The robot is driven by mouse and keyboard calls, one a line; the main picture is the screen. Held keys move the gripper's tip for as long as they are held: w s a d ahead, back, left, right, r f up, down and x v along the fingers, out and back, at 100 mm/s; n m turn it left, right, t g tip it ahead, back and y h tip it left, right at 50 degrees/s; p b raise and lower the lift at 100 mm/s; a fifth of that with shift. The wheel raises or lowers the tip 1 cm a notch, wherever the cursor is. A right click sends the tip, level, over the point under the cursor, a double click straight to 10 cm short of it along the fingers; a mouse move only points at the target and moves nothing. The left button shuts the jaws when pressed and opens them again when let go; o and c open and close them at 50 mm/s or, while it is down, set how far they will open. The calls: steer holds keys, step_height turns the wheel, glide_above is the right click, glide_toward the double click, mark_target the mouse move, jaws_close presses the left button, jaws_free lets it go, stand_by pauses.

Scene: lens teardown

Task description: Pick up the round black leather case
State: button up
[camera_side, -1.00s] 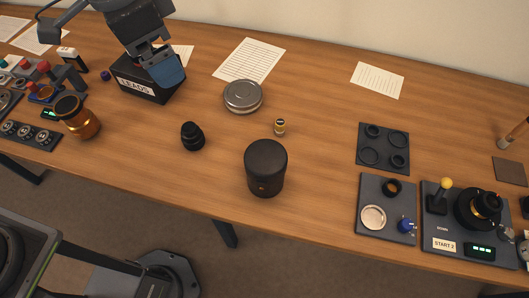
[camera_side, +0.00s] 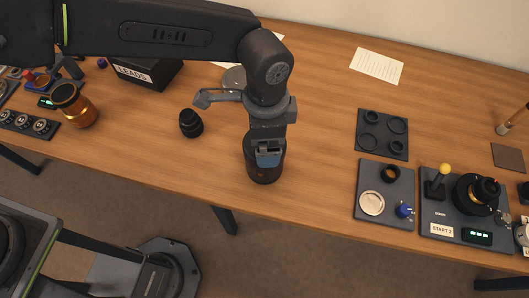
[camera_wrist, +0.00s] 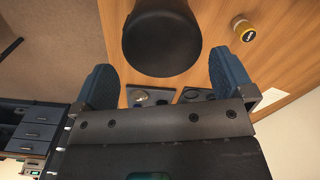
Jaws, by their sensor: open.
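The round black leather case (camera_side: 264,172) stands upright on the wooden table near its front edge. In the side view my gripper (camera_side: 268,158) is directly over it and hides most of its top. In the wrist view the case (camera_wrist: 161,35) fills the top middle, and my gripper (camera_wrist: 163,80) has its two blue fingers spread wide, one on each side below it. The fingers look empty. I cannot tell whether they are level with the case or still above it.
A small black lens (camera_side: 190,123) stands left of the case. Dark trays (camera_side: 383,134) and a START 2 station (camera_side: 468,216) lie to the right. A LEADS box (camera_side: 146,70) is at the back left.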

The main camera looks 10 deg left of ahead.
steer(key=shift+w+f, duration=0.15)
steer(key=shift+f, duration=3)
steer(key=c, duration=0.8)
